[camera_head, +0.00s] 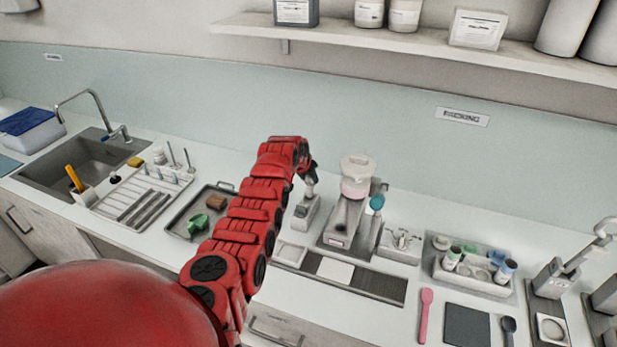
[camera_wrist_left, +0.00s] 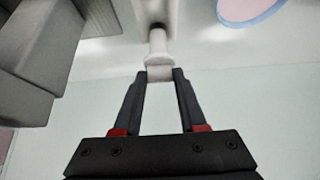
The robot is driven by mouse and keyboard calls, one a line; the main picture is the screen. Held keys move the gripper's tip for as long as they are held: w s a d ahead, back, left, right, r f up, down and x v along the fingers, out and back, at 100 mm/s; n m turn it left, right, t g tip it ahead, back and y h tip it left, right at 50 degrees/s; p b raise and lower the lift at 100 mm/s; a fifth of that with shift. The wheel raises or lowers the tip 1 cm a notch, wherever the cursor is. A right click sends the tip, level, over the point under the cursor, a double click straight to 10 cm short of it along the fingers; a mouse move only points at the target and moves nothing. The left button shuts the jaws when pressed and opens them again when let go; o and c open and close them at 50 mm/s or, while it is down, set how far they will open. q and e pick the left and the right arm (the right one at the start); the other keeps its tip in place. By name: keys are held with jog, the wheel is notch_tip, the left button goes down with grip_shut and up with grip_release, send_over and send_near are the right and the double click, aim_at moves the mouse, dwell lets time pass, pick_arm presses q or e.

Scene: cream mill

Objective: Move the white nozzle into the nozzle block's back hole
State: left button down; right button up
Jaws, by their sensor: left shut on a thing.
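My left gripper (camera_wrist_left: 161,74) is shut on a small white cylindrical piece, which looks like the white nozzle (camera_wrist_left: 157,45), with a flared end between the fingertips. I cannot tell whether its far end touches the pale surface behind it. In the head view my left arm reaches in and the gripper (camera_head: 311,182) is small and dark, above a grey stand left of the mill (camera_head: 345,222); the nozzle cannot be made out there. A low grey block with small posts (camera_head: 400,243), possibly the nozzle block, stands right of the mill. Its back hole cannot be made out.
A tray with a green piece (camera_head: 178,229) lies left of my arm, and a drying rack (camera_head: 113,208) beyond it. A holder with several small bottles (camera_head: 472,286), a pink spatula (camera_head: 425,312) and a dark mat (camera_head: 467,325) are at the right. A shelf (camera_head: 420,52) runs above.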

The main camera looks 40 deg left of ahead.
aim_at(308, 191)
pick_arm(q)
jog(key=shift+f, duration=0.1)
dwell(0.3)
jog(key=shift+b, duration=0.45)
jog(key=shift+f, duration=0.2)
jog(key=shift+f+b, duration=0.95)
jog(key=shift+f, duration=0.25)
jog(key=shift+f, duration=0.15)
jog(key=shift+f+b, duration=0.95)
jog(key=shift+f, duration=0.15)
jog(key=shift+f, duration=0.1)
jog(key=shift+f+b, duration=0.15)
jog(key=shift+b, duration=0.25)
